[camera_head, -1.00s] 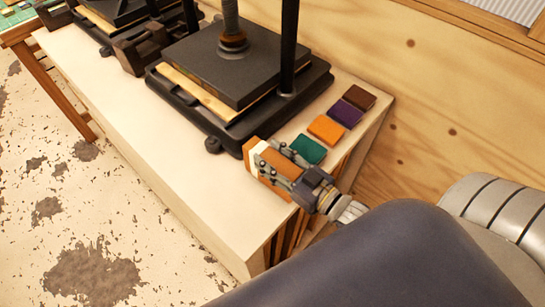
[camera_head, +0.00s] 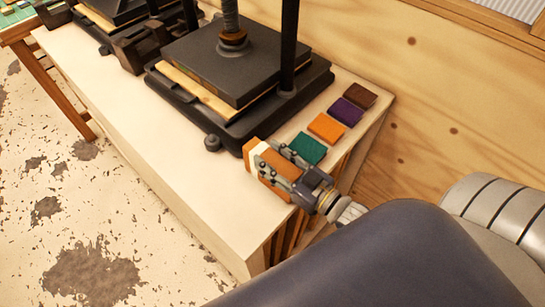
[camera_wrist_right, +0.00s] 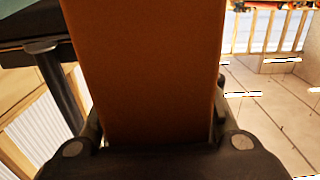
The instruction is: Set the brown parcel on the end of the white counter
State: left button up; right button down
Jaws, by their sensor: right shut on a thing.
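The brown parcel (camera_head: 282,163), orange-brown with a pale band near its far end, is at the near right end of the white counter (camera_head: 150,140). My right gripper (camera_head: 277,160) is shut on it, with a finger along each side. In the right wrist view the parcel (camera_wrist_right: 145,70) fills the middle between the fingers. I cannot tell whether its underside touches the counter top or is slightly above it. My left gripper is not in view.
A black screw press (camera_head: 235,75) stands just behind the parcel. Green (camera_head: 308,149), orange (camera_head: 326,128), purple (camera_head: 346,112) and dark brown (camera_head: 359,96) swatches lie in a row beside it. The counter's front left stretch is clear. A plywood wall (camera_head: 430,90) rises behind.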

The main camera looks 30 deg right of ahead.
jog(key=c, duration=0.9)
grip_release()
jog(key=shift+f, duration=0.15)
jog(key=v, duration=1.2)
